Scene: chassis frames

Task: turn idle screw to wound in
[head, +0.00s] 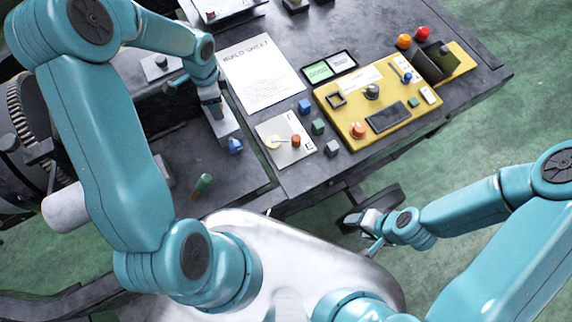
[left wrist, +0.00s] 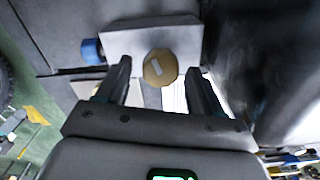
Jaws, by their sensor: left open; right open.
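A brass-coloured, many-sided screw head with a pale slot mark (left wrist: 160,68), which looks like the idle screw, sits on a light grey block (left wrist: 118,42). In the left wrist view it lies between the two fingertips of my left gripper (left wrist: 159,70), which is open, with a gap on each side. The depth between fingers and screw is hard to tell. In the head view my left gripper (head: 214,107) is over the grey block (head: 228,128) and hides the screw. My right gripper (head: 374,245) is open and empty, off the bench's front edge.
A blue knob (left wrist: 92,51) is at the block's left side, also in the head view (head: 235,145). A dial plate (head: 272,128), small cubes (head: 317,127), a paper sheet (head: 258,78) and a yellow panel (head: 350,135) lie to the right. A green-handled piece (head: 203,183) lies in front.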

